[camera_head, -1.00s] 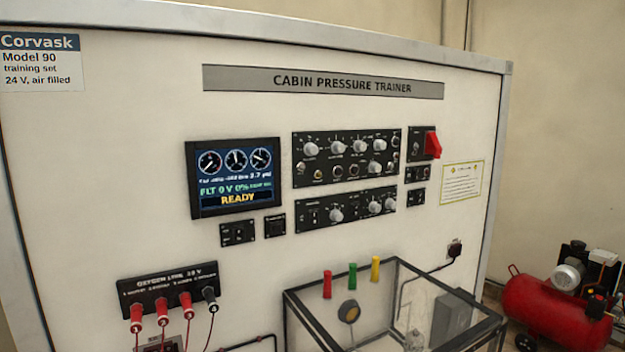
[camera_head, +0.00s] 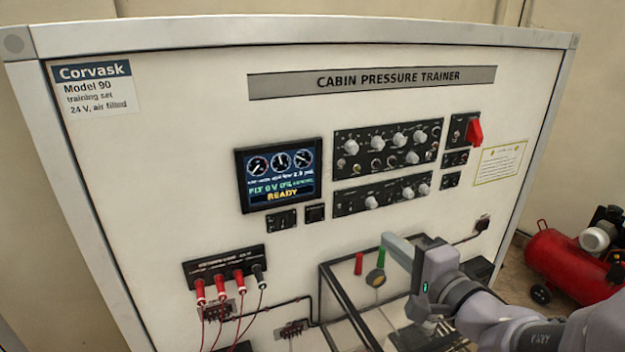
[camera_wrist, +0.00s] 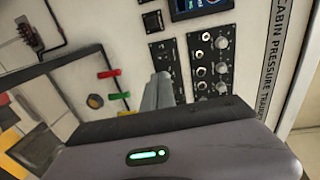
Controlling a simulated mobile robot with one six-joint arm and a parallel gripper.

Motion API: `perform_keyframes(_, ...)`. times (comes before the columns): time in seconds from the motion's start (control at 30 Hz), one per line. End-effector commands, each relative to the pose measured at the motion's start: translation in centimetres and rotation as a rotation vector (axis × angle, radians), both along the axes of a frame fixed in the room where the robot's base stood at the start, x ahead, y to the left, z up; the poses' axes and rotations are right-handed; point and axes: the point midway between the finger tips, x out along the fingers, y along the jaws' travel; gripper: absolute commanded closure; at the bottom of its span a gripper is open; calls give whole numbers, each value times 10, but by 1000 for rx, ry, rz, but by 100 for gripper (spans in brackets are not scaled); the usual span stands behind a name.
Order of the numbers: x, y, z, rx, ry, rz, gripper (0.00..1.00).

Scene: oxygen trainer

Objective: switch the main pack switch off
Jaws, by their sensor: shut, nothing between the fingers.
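The white trainer board (camera_head: 180,150) carries several black switch panels. I cannot tell which one holds the main pack switch, because the labels are too small to read. Two small switch panels (camera_head: 282,220) sit under the display (camera_head: 278,175), which reads "READY". A raised red guard or lever (camera_head: 474,133) is on the small panel at upper right. My gripper (camera_head: 388,240) is shut and empty, low in front of the board near the coloured handles. In the wrist view my shut fingers (camera_wrist: 162,78) overlap the lower knob panel's edge in the picture, with no clear contact.
Red plugs with hanging leads (camera_head: 239,282) are at lower left. A red compressor (camera_head: 570,265) stands at right. The space before the upper board looks clear.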

Motion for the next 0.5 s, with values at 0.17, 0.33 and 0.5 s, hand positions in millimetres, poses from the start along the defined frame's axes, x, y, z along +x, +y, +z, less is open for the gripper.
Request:
perform_keyframes(0.17, 36, 14, -2, 1, 5, 5, 100)
perform_keyframes(0.33, 71, 25, -6, -1, 4, 4, 100)
perform_keyframes(0.5, 100, 34, -10, -1, 3, 2, 100)
